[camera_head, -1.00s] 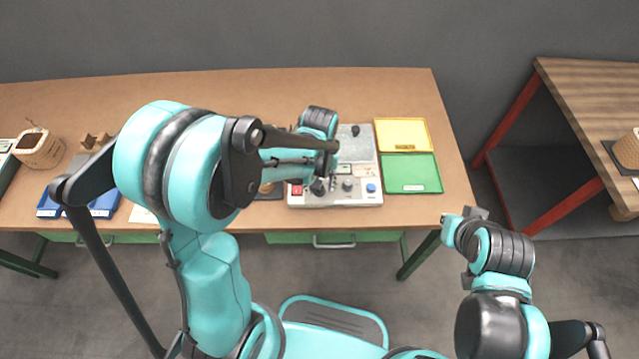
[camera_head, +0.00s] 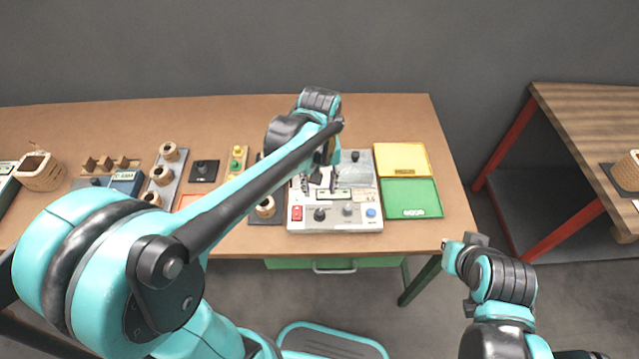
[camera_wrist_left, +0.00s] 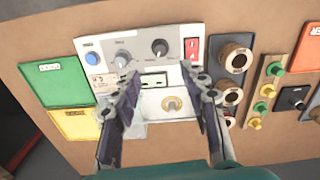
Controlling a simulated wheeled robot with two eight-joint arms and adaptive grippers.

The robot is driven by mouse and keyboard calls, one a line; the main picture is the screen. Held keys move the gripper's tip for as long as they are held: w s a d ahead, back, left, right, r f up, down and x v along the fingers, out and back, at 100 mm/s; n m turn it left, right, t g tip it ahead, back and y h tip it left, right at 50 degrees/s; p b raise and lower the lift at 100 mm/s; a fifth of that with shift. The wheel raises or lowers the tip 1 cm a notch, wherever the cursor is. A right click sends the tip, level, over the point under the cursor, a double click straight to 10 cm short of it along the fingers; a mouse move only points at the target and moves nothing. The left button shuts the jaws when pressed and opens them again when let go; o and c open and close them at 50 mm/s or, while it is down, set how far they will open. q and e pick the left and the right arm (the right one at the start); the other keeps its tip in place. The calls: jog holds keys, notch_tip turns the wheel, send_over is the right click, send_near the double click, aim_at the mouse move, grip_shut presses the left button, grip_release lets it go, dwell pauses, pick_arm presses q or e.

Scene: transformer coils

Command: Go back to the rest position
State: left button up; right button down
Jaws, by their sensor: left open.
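My left gripper (camera_head: 318,182) is above the grey-white test device (camera_head: 350,225) in the head view, partly hidden by my own forearm. In the left wrist view its two dark fingers (camera_wrist_left: 165,90) are spread apart with nothing between them. The device (camera_wrist_left: 185,50) shows beneath and beyond them, with a red switch, a blue button and knobs. Round coils (camera_wrist_left: 232,75) sit to the right of the device in that view. My right arm is at the lower right in the head view, off the table; its fingers do not show.
A yellow tray (camera_head: 402,158) and a green tray (camera_head: 410,200) lie right of the device. Coils (camera_head: 162,175), a black block (camera_head: 204,171) and a wooden cup (camera_head: 40,172) stand to the left. A second table (camera_head: 580,115) is at the right.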

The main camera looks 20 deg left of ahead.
pick_arm(q)
jog(key=shift+r, duration=0.25)
dwell(0.3)
jog(key=s+a+r+m+t, duration=0.1)
jog(key=s+a+m+t, duration=0.1)
jog(key=s, duration=0.3)
jog(key=s+a+r+m+t, duration=0.1)
jog(key=s+a+m+t, duration=0.1)
jog(key=s+t, duration=0.3)
jog(key=shift+a+r+m, duration=0.25)
jog(key=shift+a+m, duration=0.05)
jog(key=shift+a, duration=0.1)
dwell(0.5)
